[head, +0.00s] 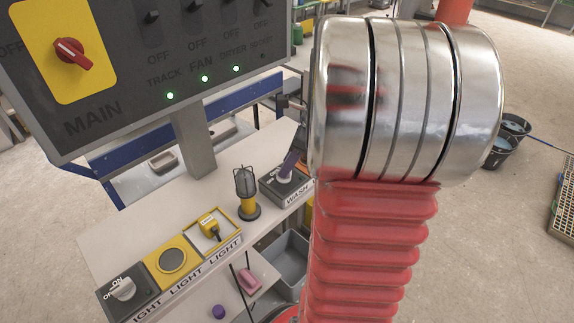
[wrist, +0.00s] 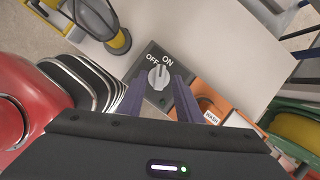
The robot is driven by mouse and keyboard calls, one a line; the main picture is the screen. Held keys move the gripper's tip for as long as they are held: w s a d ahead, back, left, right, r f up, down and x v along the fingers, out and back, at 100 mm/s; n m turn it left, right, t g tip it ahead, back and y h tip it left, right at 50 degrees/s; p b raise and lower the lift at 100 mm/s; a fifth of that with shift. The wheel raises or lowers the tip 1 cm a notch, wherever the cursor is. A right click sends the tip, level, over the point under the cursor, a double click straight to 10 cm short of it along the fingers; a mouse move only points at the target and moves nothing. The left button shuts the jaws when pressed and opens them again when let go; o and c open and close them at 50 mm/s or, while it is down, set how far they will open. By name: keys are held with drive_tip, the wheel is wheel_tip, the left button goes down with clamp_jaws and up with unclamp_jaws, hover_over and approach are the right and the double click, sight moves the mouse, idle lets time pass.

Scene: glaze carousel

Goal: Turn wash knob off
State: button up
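The wash knob (wrist: 158,77) is a pale grey dial with a raised grip on a dark plate marked OFF and ON. In the wrist view its grip stands almost upright in the picture, near the two marks; I cannot tell exactly which one it points at. In the head view the wash panel (head: 270,186) sits at the far end of the white bench, its knob partly covered by my purple fingers. My gripper (wrist: 159,80) is open, one finger on each side of the knob. Contact with the knob cannot be made out.
A yellow caged lamp (head: 247,193) stands on the bench close beside the wash panel. A row of light controls (head: 172,262) lies nearer. The large grey main panel (head: 160,60) rises at upper left. A grey bin (head: 287,258) sits below the bench edge.

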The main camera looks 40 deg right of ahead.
drive_tip(key=shift+x, duration=0.85)
